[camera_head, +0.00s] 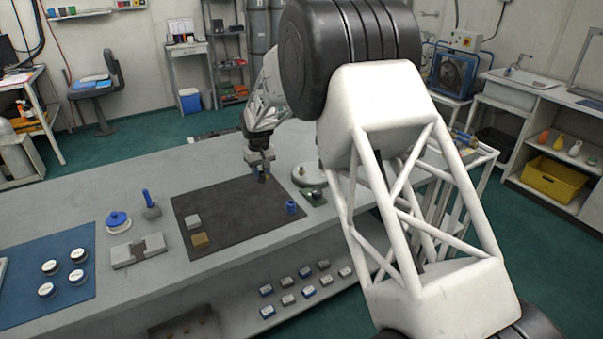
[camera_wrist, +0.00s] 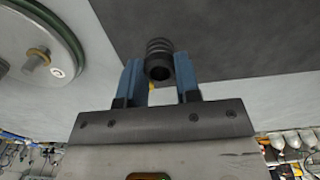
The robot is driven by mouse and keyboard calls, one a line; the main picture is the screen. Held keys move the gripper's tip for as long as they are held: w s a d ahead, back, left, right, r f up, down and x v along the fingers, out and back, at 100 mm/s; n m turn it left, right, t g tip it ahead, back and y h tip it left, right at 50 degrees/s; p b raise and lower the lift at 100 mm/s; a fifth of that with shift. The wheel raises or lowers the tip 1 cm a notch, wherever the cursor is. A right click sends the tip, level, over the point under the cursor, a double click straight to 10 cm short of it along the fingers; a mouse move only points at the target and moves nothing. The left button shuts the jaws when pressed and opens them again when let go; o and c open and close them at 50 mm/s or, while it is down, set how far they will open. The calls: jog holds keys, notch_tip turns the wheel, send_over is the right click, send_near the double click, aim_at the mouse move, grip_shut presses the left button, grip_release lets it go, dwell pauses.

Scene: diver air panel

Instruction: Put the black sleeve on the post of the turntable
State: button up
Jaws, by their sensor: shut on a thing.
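My gripper (camera_wrist: 159,82) is shut on the black sleeve (camera_wrist: 158,48), a short ribbed tube with an open bore, held between the two blue fingers in the wrist view. In the head view my gripper (camera_head: 263,170) is over the far right part of the dark mat, and the sleeve cannot be made out clearly there. The turntable (camera_head: 314,194), a pale disc with a green base, stands right of the mat. In the wrist view the turntable (camera_wrist: 72,32) is at the upper left, with its brass-coloured post (camera_wrist: 37,60) upright and bare. The sleeve is apart from the post.
On the dark mat (camera_head: 235,205) are a blue cylinder (camera_head: 291,207), a grey block (camera_head: 193,221) and a brass-coloured block (camera_head: 200,240). Left of it are a blue knob-topped piece (camera_head: 117,219), a blue-handled tool (camera_head: 150,204) and a grey fixture (camera_head: 139,250). The mat's middle is clear.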

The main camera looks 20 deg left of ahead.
dwell(0.3)
jog(key=w+d+r, duration=0.9)
jog(key=d, duration=0.3)
jog(key=shift+w, duration=0.15)
jog(key=shift+f, duration=0.15)
jog(key=shift+f, duration=2.8)
jog(key=shift+f, duration=1.45)
dwell(2.0)
